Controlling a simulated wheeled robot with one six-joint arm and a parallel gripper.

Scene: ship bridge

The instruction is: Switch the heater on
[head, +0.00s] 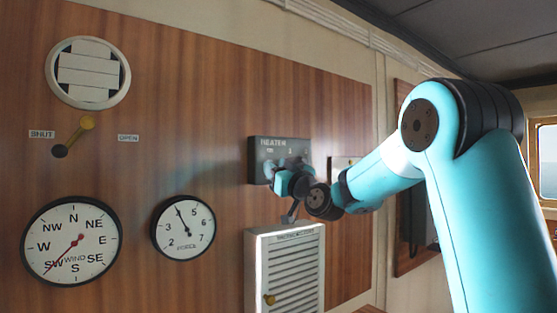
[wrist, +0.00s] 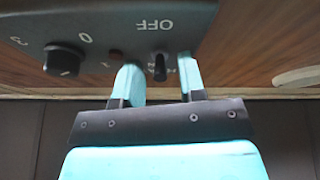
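The dark grey heater panel (head: 262,150) is on the wood wall, its lower part hidden by my gripper (head: 276,172) in the head view. In the wrist view the panel (wrist: 85,25) appears upside down, with an "OFF" label, a small dark toggle switch (wrist: 159,68), a dull red lamp (wrist: 115,53) and a black round knob (wrist: 64,59) with numbers. My gripper (wrist: 158,80) is open, with one teal finger on each side of the toggle. A gap shows on both sides of the toggle. The second label by the toggle is partly hidden by a finger.
A white louvred cabinet (head: 288,270) stands out below the panel. Two dials, a wind dial (head: 72,240) and a force dial (head: 183,228), are to the left.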

